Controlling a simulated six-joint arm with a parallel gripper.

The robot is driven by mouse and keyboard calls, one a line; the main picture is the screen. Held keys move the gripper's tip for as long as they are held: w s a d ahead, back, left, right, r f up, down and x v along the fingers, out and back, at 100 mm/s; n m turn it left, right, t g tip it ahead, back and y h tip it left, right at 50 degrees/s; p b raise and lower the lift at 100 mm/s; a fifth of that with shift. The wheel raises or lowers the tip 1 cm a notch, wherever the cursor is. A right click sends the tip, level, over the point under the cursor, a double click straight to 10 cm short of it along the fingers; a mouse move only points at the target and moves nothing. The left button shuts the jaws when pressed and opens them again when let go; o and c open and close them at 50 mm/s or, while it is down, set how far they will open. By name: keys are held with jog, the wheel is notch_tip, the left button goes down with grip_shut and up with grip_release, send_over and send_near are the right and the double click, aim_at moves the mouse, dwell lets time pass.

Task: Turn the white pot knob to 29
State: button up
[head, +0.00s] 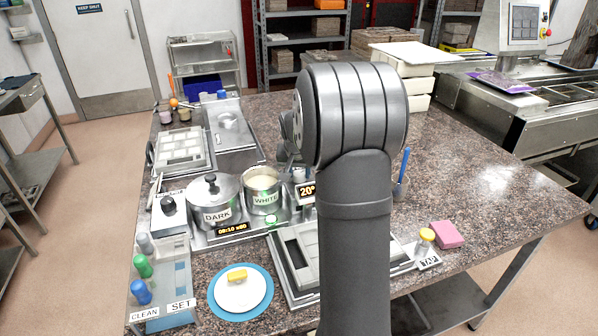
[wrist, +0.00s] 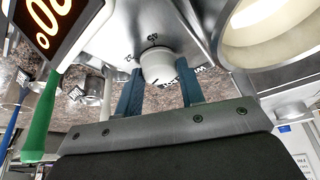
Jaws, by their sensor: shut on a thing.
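The white pot knob (wrist: 158,66) is a small pale round knob on a steel face, seen in the wrist view. My gripper (wrist: 161,85) has its two blue fingers on either side of the knob, shut on it. Dark marks show on the steel around the knob; I cannot read its setting. The white pot (head: 263,190), labelled WHITE, holds pale liquid; its rim shows in the wrist view (wrist: 237,62). The orange display (head: 306,190) beside it reads about 20° in the head view and is cut off in the wrist view (wrist: 45,25). My arm hides the knob and gripper in the head view.
The lidded DARK pot (head: 213,212) stands left of the white pot. A grey mould (head: 290,262) lies in front, with a white disc on a blue mat (head: 240,292) to its left. A pink block (head: 446,234) and the TAP label (head: 429,262) are at right.

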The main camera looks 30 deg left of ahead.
jog(key=o, duration=1)
jog(key=shift+r, duration=0.1)
jog(key=v, duration=1.7)
jog(key=shift+r, duration=0.15)
jog(key=x, duration=1.7)
jog(key=shift+f, duration=0.25)
